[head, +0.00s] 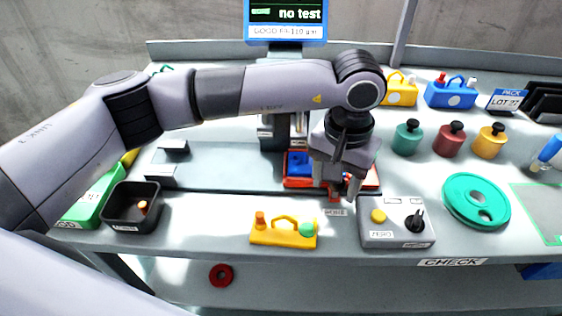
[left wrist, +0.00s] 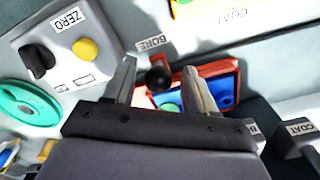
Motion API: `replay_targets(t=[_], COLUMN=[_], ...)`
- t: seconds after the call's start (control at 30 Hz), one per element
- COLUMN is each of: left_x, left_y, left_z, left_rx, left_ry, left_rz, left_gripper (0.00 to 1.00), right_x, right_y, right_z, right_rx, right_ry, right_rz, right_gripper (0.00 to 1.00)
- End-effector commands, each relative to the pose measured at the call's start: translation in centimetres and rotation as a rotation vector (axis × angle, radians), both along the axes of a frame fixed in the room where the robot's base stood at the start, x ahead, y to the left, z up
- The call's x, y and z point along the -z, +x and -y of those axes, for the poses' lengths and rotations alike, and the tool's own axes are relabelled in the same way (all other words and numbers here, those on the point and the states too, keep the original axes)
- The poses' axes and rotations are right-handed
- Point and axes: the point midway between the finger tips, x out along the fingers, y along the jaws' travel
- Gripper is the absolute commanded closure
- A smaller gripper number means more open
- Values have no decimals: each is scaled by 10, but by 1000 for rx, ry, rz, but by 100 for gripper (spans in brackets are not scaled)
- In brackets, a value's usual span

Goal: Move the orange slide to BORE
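The orange slide (head: 295,182) is a red-orange tray holding a blue part, on the grey bench fixture below the screen. In the left wrist view the slide (left wrist: 205,68) shows its orange rim, with a blue part and a bit of green inside. A black ball knob (left wrist: 158,77) stands at its near edge. My left gripper (head: 335,182) points down over the slide's right end. In the left wrist view its fingers (left wrist: 157,82) are apart, with the knob between them and visible gaps. The BORE label (left wrist: 155,43) lies close beside the knob. My right gripper is out of view.
A grey ZERO box (head: 397,234) with a yellow button and black dial is right of the gripper. A yellow carrier (head: 283,234) stands in front. A black bin (head: 132,220) is at left, a green ring (head: 476,212) at right. The fixture's left plate is clear.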

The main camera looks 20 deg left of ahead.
Motion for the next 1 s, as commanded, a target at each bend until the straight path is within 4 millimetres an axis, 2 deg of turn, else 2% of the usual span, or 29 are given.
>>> replay_targets(t=[0.03, 0.37, 0.47, 0.8, 0.9, 1.0], left_x=[10, 4, -10, -75, -85, -86], left_y=[-5, -4, -4, -2, -2, -2], left_z=[-2, -2, -2, -2, -2, -2], left_rx=[0, -4, -4, -3, -3, -3], left_ry=[11, 12, 11, 9, 7, 7], left_rz=[-22, -22, -21, -11, -13, -13], left_gripper=[45, 45, 45, 45, 45, 45], right_x=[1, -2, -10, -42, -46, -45], right_y=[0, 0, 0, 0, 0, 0], right_z=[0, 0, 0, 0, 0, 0], right_rx=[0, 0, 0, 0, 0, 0], right_ry=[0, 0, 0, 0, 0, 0], right_rz=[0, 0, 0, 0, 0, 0], right_gripper=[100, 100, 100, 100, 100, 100])
